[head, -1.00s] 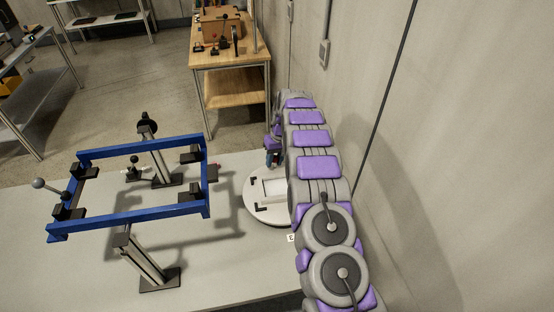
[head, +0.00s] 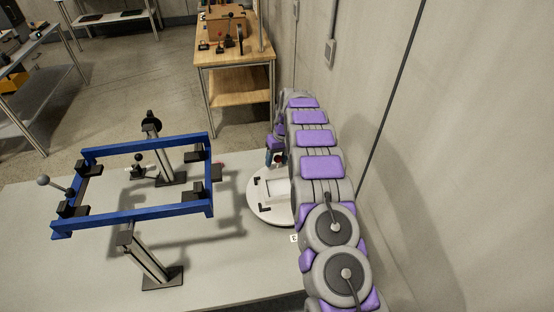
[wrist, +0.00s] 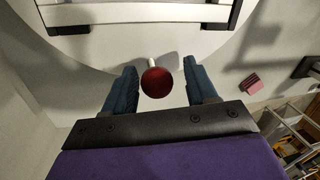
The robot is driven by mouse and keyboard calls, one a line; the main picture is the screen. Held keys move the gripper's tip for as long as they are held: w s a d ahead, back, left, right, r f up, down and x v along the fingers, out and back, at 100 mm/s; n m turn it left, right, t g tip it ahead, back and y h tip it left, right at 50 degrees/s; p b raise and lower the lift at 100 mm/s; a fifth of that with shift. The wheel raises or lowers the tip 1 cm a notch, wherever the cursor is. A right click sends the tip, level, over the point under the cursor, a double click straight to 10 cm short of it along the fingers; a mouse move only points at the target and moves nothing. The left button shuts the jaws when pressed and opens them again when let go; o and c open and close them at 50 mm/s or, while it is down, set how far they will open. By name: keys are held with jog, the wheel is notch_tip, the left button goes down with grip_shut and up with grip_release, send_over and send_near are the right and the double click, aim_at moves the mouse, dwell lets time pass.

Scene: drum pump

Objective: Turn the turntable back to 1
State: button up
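The white round turntable (head: 262,205) lies on the grey table, partly hidden behind my arm in the head view. It carries a white frame with black corner brackets, and its rim (wrist: 105,52) crosses the wrist view. A dark red ball knob (wrist: 157,82) on a short light stem sticks out from the turntable's rim. My gripper (wrist: 157,88) is open, with one blue-grey finger on each side of the knob. A gap shows between the knob and each finger. A small tag marked with a numeral (head: 293,238) sits by the turntable's near edge.
A blue frame (head: 140,215) on posts stands left of the turntable. A wall (head: 450,150) rises close on the right of my arm. A wooden bench (head: 235,55) with small items stands behind. A small dark red block (wrist: 253,83) lies on the table.

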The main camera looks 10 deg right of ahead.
jog(key=shift+s, duration=0.1)
jog(key=d+r+p, duration=0.2)
jog(key=d+r, duration=0.1)
jog(key=r, duration=1.4)
jog(key=shift+w+p, duration=0.35)
jog(key=shift+w, duration=0.05)
jog(key=shift+d, duration=0.1)
jog(key=s+a+r+m, duration=0.1)
jog(key=s+a+r, duration=0.2)
jog(key=s+r, duration=0.55)
jog(key=s+a+r, duration=0.2)
jog(key=s+r, duration=0.3)
jog(key=s, duration=0.7)
jog(key=s+f+h, duration=0.1)
jog(key=s+f, duration=0.1)
jog(key=s, duration=1.5)
jog(key=s+d+f+m+g+h+b, duration=0.1)
jog(key=s+f, duration=0.2)
jog(key=s, duration=1.4)
jog(key=shift+s+f, duration=0.3)
jog(key=shift+f, duration=0.05)
